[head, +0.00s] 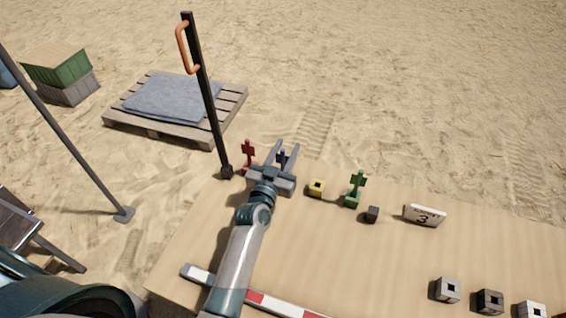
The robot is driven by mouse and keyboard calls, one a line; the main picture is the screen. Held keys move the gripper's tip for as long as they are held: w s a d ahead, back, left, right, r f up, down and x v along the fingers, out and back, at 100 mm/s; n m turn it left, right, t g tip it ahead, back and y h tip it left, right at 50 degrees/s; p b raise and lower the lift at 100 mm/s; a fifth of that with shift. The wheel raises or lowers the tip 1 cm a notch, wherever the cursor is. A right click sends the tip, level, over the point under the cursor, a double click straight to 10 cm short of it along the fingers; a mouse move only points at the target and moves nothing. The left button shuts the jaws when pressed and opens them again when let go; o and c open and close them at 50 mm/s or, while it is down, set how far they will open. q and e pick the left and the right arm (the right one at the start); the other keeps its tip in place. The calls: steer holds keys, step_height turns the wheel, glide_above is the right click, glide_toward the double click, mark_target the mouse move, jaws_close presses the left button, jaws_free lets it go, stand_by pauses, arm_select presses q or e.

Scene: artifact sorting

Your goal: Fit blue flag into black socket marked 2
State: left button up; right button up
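My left gripper (283,158) reaches over the far left part of the table with its fingers apart. The blue flag (282,156) shows as a small dark blue piece between the fingers; most of it is hidden by the gripper, and I cannot tell whether the fingers touch it. At the front right stand a grey socket (447,290), a black socket (489,302) and a whitish socket (531,310). No number is readable on the black one. My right gripper is not in view.
A red flag (248,154) stands left of the gripper; a yellow block (317,188), a green flag (355,189), a dark block (372,214) and a sign marked 3 (424,215) stand to its right. A dark post (205,95) rises at the table's far left corner. The middle table is clear.

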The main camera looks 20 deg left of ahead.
arm_select(q)
steer(key=shift+w, duration=0.7)
steer(key=shift+c, duration=0.6)
jaws_close()
steer(key=shift+r, duration=0.15)
